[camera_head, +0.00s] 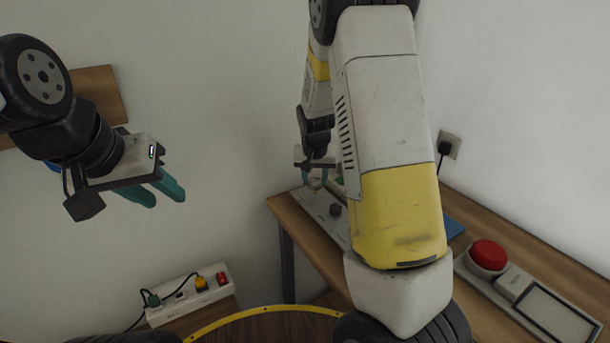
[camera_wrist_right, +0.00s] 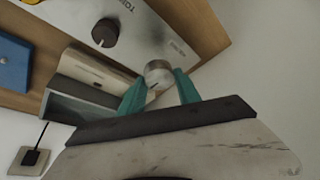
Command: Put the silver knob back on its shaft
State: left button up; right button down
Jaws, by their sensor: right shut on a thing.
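The silver knob (camera_wrist_right: 158,72) is held between the teal fingertips of my right gripper (camera_wrist_right: 160,88) in the right wrist view. In the head view the right gripper (camera_head: 318,178) is small and over the left end of the hifi (camera_head: 318,212), partly hidden by my own arm. The hifi's pale panel (camera_wrist_right: 158,32) carries a dark knob (camera_wrist_right: 105,32), which also shows in the head view (camera_head: 335,209). The held knob appears close to the panel; I cannot tell if they touch. The bare shaft cannot be made out. My left gripper (camera_head: 166,199) hangs empty at the left, its fingers apart.
The hifi lies on a wooden table (camera_head: 287,212) against the wall. A blue object (camera_head: 453,228) lies behind my arm. A power strip (camera_head: 215,290) with plugs is lower left.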

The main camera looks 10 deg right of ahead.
aim_at(315, 178)
jog(key=w, duration=0.1)
jog(key=w+d, duration=0.1)
jog(key=w, duration=0.1)
jog(key=shift+w+f, duration=0.15)
jog(key=shift+f, duration=1.8)
jog(key=shift+f, duration=0.1)
jog(key=shift+f, duration=0.4)
jog(key=shift+f, duration=0.1)
jog(key=c, duration=0.9)
grip_release()
jog(key=shift+o, duration=0.2)
